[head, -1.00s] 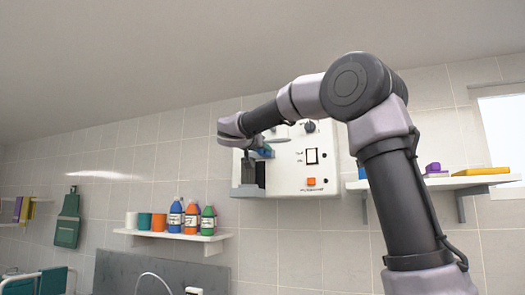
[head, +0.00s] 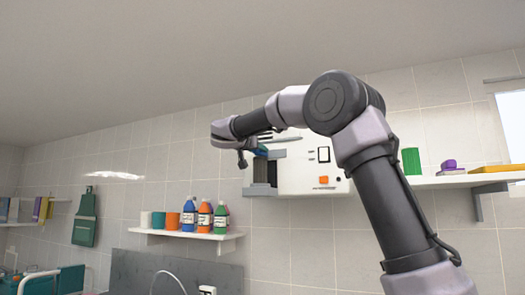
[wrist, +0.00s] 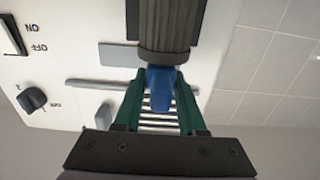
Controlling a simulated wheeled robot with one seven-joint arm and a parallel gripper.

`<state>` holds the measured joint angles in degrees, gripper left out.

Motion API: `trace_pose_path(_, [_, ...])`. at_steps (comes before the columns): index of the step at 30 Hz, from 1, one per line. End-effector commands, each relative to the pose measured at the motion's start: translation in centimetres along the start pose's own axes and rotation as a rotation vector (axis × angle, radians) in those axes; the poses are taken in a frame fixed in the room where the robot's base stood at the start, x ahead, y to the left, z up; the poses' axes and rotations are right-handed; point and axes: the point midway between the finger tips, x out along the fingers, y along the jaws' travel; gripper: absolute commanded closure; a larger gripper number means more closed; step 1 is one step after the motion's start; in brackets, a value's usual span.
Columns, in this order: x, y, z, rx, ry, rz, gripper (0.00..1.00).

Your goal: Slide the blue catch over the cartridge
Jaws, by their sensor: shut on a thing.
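The blue catch (wrist: 160,88) sits between the green fingers of my gripper (wrist: 160,80) in the wrist view, and the fingers are shut on it. The dark grey ribbed cartridge (wrist: 168,24), with a smooth collar at its end, lies just past the catch; I cannot tell how far the catch overlaps it. In the head view the catch shows as a small blue patch (head: 262,151) at the upper left of the white wall unit. My gripper hangs at its left side there, and its fingertips are hard to make out.
The white unit (head: 300,176) has a black switch, an orange button and a dark knob (wrist: 33,99). A grey bar (wrist: 103,85) runs across it near my fingers.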

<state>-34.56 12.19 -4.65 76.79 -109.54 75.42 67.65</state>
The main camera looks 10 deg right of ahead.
Motion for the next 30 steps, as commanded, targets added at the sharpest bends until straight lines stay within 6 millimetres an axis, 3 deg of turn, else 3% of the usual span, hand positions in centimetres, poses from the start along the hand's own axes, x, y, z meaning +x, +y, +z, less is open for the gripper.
trace_pose_path(2, [-0.1, -0.3, 0.0, -0.002, 0.001, -0.007, 1.0])
trace_pose_path(3, [-0.1, -0.3, 0.0, -0.002, 0.002, -0.007, 0.53])
trace_pose_path(4, [-0.1, -0.3, 0.0, -0.002, 0.002, -0.007, 0.47])
trace_pose_path(17, [-0.6, -0.2, -0.1, 0.0, 0.002, -0.005, 0.47])
trace_pose_path(30, [-8.5, -0.2, 0.0, 0.0, 0.002, -0.009, 0.47])
